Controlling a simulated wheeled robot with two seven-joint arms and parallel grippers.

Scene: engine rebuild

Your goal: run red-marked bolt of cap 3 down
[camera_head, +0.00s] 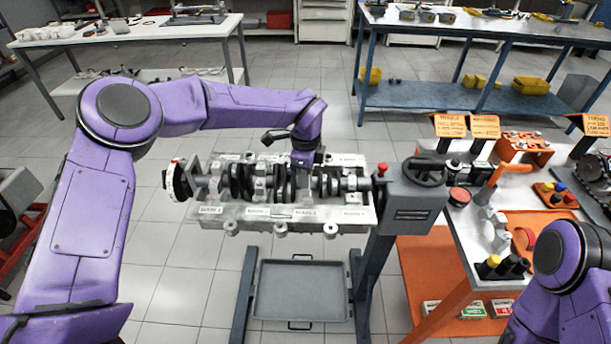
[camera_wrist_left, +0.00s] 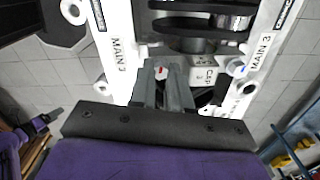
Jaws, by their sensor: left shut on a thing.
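The engine block (camera_head: 285,213) sits on a stand with the crankshaft (camera_head: 240,182) lying along it. My left gripper (camera_head: 306,168) reaches down over the block near the MAIN 3 label. In the left wrist view, my left gripper (camera_wrist_left: 163,82) is shut on the red-marked bolt (camera_wrist_left: 161,71), whose pale head with a red mark shows between the fingertips. Cap 3 (camera_wrist_left: 206,74) lies just right of the fingers, partly hidden by them. A blue-marked bolt (camera_wrist_left: 238,68) is at the cap's other end. The red-marked bolt's lower part is hidden. My right gripper is out of view.
The stand's grey gearbox with handwheel (camera_head: 415,195) rises right of the block. A drip tray (camera_head: 300,316) lies below. A bench with orange trays (camera_head: 545,228) stands to the right. Workbenches (camera_head: 130,32) are at the back, with open floor between.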

